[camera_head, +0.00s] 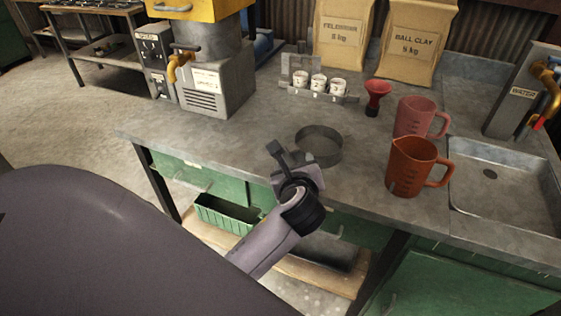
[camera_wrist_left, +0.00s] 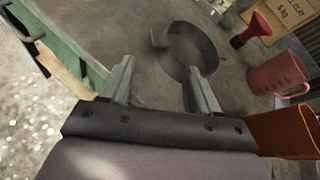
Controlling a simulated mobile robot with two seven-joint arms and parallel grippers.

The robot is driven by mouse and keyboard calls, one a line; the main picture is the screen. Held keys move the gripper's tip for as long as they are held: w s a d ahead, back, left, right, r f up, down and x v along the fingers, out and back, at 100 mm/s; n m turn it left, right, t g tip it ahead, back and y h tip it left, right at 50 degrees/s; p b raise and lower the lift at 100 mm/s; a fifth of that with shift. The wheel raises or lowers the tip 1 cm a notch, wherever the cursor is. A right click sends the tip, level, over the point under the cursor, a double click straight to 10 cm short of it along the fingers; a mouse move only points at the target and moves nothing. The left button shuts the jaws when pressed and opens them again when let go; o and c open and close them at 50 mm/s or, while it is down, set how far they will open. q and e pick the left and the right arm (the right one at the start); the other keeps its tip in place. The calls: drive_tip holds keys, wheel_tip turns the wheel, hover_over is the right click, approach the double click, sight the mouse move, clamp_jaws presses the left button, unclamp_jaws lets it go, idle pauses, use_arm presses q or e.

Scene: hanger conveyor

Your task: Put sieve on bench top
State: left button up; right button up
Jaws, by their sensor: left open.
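The sieve (camera_head: 319,145) is a round, dark grey metal ring standing on the grey bench top (camera_head: 235,150), near the bench's front edge. It also shows in the left wrist view (camera_wrist_left: 192,47), beyond the fingers. My left gripper (camera_head: 291,160) is at the front edge of the bench, just in front and to the left of the sieve. In the left wrist view its two fingers (camera_wrist_left: 158,85) are spread apart with nothing between them. Whether the right fingertip touches the sieve is hard to tell. My right gripper is not in view.
An orange jug (camera_head: 410,168), a pink jug (camera_head: 415,117) and a red funnel (camera_head: 376,97) stand right of the sieve. A sink (camera_head: 500,190) is at the right. A rack of small cups (camera_head: 318,88) and two paper bags (camera_head: 343,35) stand behind. The bench left of the sieve is clear.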

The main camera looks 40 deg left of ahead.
use_arm(q)
drive_tip(key=s+d+f+n+h, duration=0.3)
drive_tip(key=s+f+n+h, duration=0.2)
drive_tip(key=s+f+n, duration=0.4)
drive_tip(key=s+d+f+n+h, duration=0.4)
drive_tip(key=s+f+n, duration=0.5)
drive_tip(key=n, duration=0.5)
drive_tip(key=shift+s+h, duration=0.5)
drive_tip(key=shift+s, duration=0.1)
